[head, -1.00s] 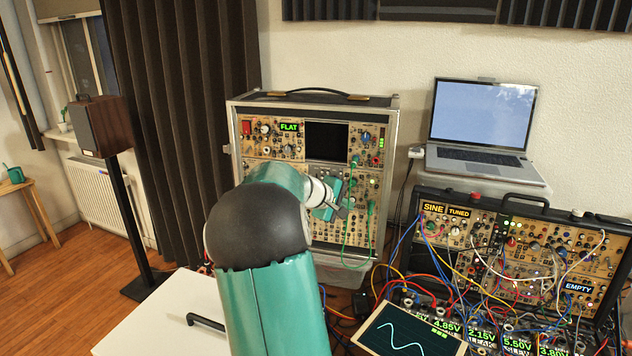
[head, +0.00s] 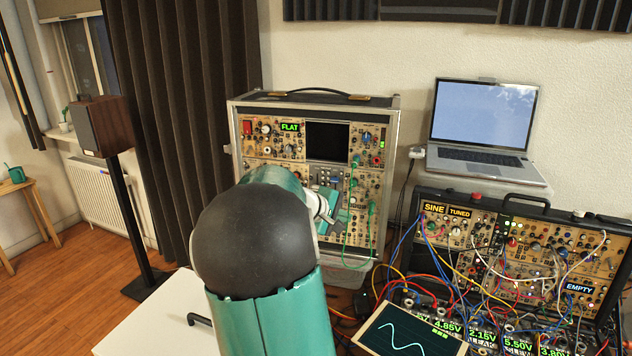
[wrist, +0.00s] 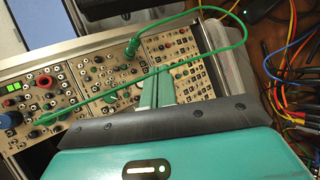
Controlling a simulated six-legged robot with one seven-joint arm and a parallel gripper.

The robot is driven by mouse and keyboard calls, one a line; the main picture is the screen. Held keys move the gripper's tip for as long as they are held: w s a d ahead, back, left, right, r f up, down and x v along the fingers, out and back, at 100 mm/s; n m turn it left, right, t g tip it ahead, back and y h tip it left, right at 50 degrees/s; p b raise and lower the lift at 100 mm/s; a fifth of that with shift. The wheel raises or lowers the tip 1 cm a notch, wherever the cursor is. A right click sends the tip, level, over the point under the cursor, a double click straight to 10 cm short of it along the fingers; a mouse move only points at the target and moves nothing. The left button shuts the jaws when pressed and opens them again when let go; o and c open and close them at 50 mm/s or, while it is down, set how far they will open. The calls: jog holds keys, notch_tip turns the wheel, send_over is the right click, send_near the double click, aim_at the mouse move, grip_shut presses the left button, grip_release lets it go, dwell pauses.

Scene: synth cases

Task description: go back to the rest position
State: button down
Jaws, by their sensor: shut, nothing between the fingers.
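My teal arm with a dark rounded joint reaches from the bottom middle of the head view toward the upright synth case (head: 396,150). My gripper (head: 338,190) shows small in front of the case's panel, partly hidden by my arm. In the wrist view its two teal fingers (wrist: 157,91) are together with nothing between them. Behind them is the case's panel of knobs and jacks. A green cable (wrist: 205,9) loops across that panel with both plugs in it; it also hangs on the case in the head view (head: 345,240). I cannot tell the exact gap between fingertips and panel.
A laptop (head: 483,112) stands on a clear box at the right. A second synth case (head: 530,215) with many patch cables and a small screen (head: 405,333) fill the lower right. A white surface (head: 160,320) is at lower left. A speaker (head: 105,125) stands on a pole.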

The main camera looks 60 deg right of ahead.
dwell(0.3)
jog(key=w+a+r+t+y, duration=0.1)
jog(key=w+a+t+y, duration=0.2)
jog(key=a, duration=1.2)
jog(key=w+a+r+t+y, duration=0.1)
jog(key=w+a+t+y, duration=0.2)
jog(key=a, duration=1.1)
jog(key=s+a+n+t+y, duration=0.1)
jog(key=s+a+y, duration=0.1)
jog(key=a, duration=1)
jog(key=s+a+n+t+y, duration=0.1)
jog(key=s+a, duration=0.3)
jog(key=a, duration=0.8)
jog(key=shift+a+f+t+y, duration=0.3)
jog(key=shift+t+y, duration=0.2)
jog(key=shift+y, duration=0.4)
jog(key=shift+r, duration=0.1)
